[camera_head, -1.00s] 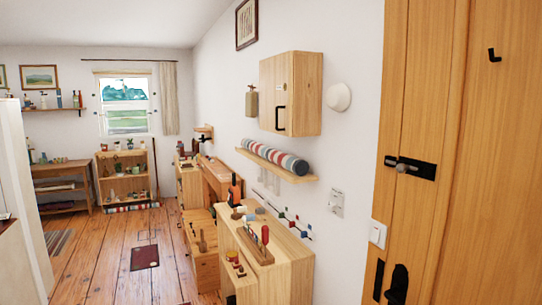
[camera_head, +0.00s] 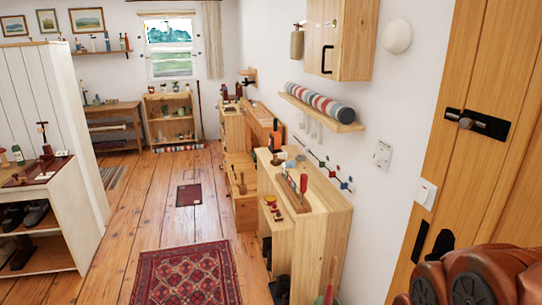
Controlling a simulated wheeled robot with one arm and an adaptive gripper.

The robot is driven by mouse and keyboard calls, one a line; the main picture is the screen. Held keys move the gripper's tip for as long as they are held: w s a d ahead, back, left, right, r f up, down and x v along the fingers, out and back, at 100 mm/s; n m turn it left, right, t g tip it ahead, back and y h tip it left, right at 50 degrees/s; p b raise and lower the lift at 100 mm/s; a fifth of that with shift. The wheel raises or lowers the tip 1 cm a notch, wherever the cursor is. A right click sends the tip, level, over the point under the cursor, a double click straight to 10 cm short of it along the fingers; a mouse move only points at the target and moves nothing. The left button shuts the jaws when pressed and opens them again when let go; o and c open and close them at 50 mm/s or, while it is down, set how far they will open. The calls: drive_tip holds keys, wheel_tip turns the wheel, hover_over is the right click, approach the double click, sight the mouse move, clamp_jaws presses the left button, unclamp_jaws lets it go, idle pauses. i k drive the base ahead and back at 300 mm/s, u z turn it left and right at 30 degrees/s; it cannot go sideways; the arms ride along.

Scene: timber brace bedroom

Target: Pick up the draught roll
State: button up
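A striped roll in red, grey, white and blue (camera_head: 320,102), which looks like the draught roll, lies lengthwise on a small wooden wall shelf (camera_head: 344,127) right of centre. Its dark round end faces me. A second, smaller striped roll-like thing (camera_head: 182,148) lies low at the foot of the far bookcase; it is too small to tell apart well. My gripper is not in view. Rounded brown parts at the bottom right seem to belong to my arm.
A wooden cabinet (camera_head: 342,40) hangs above the shelf. Below stand a wooden unit with small objects (camera_head: 325,215) and drawers. A wooden door (camera_head: 480,180) is at right, a white shelf unit (camera_head: 80,230) at left. The plank floor around the red rug (camera_head: 187,275) is open.

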sight(343, 113)
drive_tip(key=u, duration=1)
drive_tip(key=i, duration=1.45)
drive_tip(key=u, duration=0.5)
drive_tip(key=i, duration=1.85)
drive_tip(key=z, duration=1.45)
drive_tip(key=i, duration=0.9)
drive_tip(key=z, duration=0.7)
